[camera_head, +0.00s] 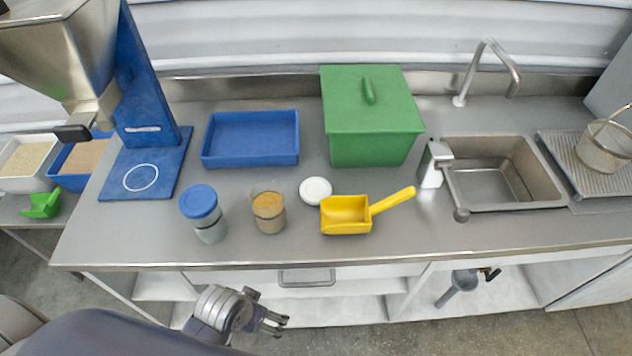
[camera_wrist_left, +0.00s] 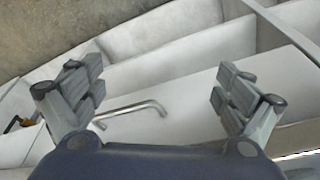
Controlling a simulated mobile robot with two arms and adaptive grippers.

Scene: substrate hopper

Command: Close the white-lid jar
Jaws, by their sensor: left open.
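An open glass jar (camera_head: 269,213) with tan contents stands upright on the steel counter. A round white lid (camera_head: 316,190) lies flat on the counter to its right, apart from the jar. My left gripper (camera_head: 276,321) is in front of and below the counter's front edge, away from the jar and lid. In the left wrist view its two fingers (camera_wrist_left: 160,88) are spread wide with nothing between them, facing the white cabinet fronts. The jar and lid do not show in that view. My right gripper is not in view.
A blue-lidded jar (camera_head: 203,213) stands left of the open jar. A yellow scoop (camera_head: 347,214) lies just right of the lid. Behind are a blue tray (camera_head: 250,160) and a green lidded box (camera_head: 370,115). A cabinet handle (camera_wrist_left: 130,110) shows below the counter.

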